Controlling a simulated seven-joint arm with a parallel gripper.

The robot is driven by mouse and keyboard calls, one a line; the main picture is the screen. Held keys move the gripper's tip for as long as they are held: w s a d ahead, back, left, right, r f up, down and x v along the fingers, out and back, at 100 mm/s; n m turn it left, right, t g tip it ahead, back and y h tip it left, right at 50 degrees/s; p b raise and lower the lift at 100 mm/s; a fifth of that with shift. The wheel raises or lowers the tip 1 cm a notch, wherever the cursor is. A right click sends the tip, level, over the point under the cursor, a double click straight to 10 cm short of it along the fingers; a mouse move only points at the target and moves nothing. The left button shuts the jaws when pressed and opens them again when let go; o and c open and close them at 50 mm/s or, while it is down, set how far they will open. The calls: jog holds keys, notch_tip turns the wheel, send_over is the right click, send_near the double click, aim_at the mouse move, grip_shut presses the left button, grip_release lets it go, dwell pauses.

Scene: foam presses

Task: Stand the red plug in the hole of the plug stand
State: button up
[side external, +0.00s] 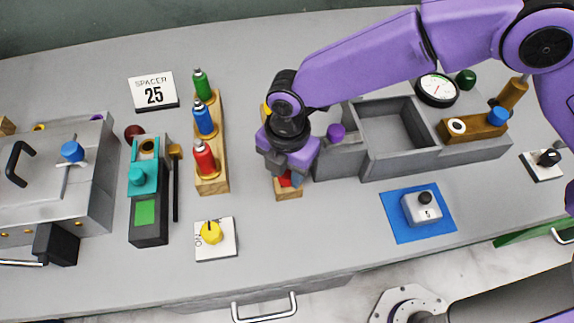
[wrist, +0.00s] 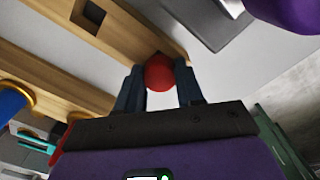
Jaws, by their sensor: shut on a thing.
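My gripper (side external: 287,176) is shut on the red plug (wrist: 159,73), which shows between the two fingers in the wrist view. In the side view only a little red (side external: 286,181) shows under the gripper. A long wooden block, seemingly the plug stand (wrist: 130,36), lies beside the plug and has a dark square hole (wrist: 92,12) farther along. In the side view only its near end (side external: 289,194) shows clearly; my gripper hides most of the rest. The plug is near this end, away from the square hole. I cannot tell whether the plug touches the wood.
A wooden rack (side external: 214,181) with red, blue and green bottles stands to the left. A grey tray (side external: 367,168) and a purple knob (side external: 336,132) are close on the right. A yellow-knob switch (side external: 214,239) sits in front. The front table between switch and blue mat (side external: 436,233) is clear.

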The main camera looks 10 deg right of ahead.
aim_at(288, 172)
jog(key=shift+f, duration=0.1)
jog(key=o, duration=1.1)
jog(key=shift+o, duration=0.2)
notch_tip(288, 172, up, 17)
jog(key=shift+r, duration=0.2)
